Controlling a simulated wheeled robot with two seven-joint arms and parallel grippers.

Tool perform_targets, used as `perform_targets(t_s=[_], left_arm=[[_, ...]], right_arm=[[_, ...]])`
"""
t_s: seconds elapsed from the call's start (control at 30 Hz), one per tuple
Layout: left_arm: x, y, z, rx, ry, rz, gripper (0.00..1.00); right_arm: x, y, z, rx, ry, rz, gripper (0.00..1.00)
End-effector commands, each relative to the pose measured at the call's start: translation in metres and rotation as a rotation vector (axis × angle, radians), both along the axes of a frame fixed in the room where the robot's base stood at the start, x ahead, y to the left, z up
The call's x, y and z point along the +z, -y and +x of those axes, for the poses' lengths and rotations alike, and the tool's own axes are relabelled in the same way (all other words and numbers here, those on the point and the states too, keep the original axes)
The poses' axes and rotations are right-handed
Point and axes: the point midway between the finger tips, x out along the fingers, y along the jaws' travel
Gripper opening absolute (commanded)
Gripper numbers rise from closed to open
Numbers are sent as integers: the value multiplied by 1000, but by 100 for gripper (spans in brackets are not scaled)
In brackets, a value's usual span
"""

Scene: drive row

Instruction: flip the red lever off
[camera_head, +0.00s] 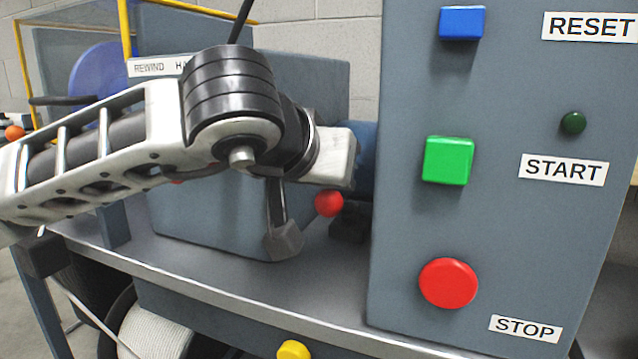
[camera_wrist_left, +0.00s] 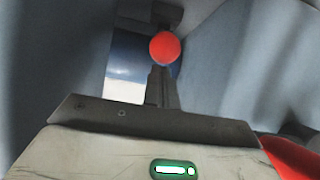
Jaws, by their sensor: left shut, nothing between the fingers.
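The red lever shows as a round red knob (camera_head: 328,203) low beside the control box in the head view. In the left wrist view the red knob (camera_wrist_left: 164,47) is just beyond the tips of my left gripper (camera_wrist_left: 161,82), near the picture's middle. The fingers are together with nothing between them. Whether they touch the knob or its stem I cannot tell. The lever's stem is mostly hidden. My right gripper is not in view.
The grey control box (camera_head: 400,250) stands close to the right, with a blue button (camera_head: 462,23), a green button (camera_head: 447,160) and a red stop button (camera_head: 448,283). A yellow knob (camera_head: 293,350) is below the ledge (camera_head: 240,300). A grey housing stands behind my arm.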

Motion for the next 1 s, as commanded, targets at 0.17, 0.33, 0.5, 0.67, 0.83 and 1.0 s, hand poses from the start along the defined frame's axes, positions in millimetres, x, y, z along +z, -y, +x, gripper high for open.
perform_targets(t_s=[0.17, 0.33, 0.5, 0.67, 0.83, 1.0], left_arm=[[-8, 0, -2, -2, -19, 10, 0], [-10, 0, -2, -2, -22, 12, 0], [-9, 0, -2, 0, -23, 15, 0], [11, 0, 0, 2, -17, 12, 0], [46, -1, 0, 5, -2, 5, 0], [62, -15, -36, 4, 3, 4, 0]], right_arm=[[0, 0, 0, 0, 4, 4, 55], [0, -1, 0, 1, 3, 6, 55], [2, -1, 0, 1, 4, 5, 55], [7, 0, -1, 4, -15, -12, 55], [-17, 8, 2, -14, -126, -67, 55], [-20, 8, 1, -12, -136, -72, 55]])
